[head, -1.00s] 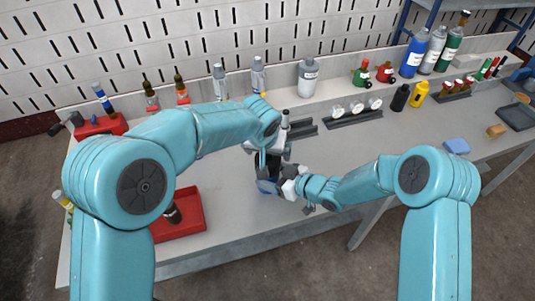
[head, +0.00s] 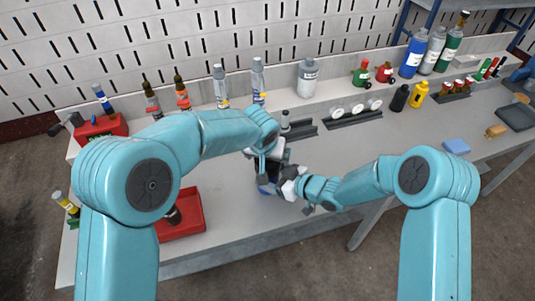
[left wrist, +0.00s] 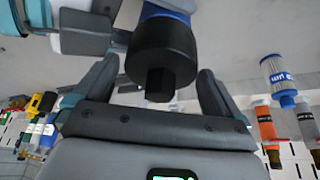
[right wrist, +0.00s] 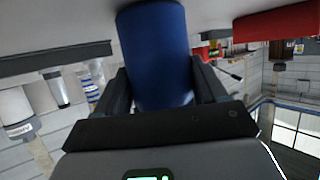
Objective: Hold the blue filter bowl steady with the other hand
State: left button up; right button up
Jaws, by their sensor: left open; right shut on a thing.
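The blue filter bowl (head: 266,188) is near the front middle of the bench; it fills the space between the fingers in the right wrist view (right wrist: 157,55). My right gripper (head: 278,186) is shut on it from the right; the gripper also shows in the right wrist view (right wrist: 160,88). A black filter cap (left wrist: 163,50) with a hexagonal nub sits on the bowl in the left wrist view. My left gripper (head: 266,158) is open above the cap, its fingers (left wrist: 160,85) to either side of the nub. The head view largely hides the cap.
A red tray (head: 182,218) with a dark item lies left of the bowl. Black racks (head: 300,130) and a grey-white bottle (head: 307,78) stand behind.

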pick_arm(q)
jog(key=shift+s+f, duration=0.5)
jog(key=shift+f, duration=0.2)
jog(key=shift+a, duration=0.15)
jog(key=c, duration=1.2)
jog(key=o, duration=1.2)
jog(key=shift+w+d+r, duration=0.1)
jog(key=shift+d+r, duration=0.05)
jog(key=shift+r, duration=0.6)
jog(key=shift+d+r, duration=0.1)
jog(key=shift+r, duration=0.65)
jog(key=shift+w, duration=0.1)
jog(key=shift+w, duration=0.1)
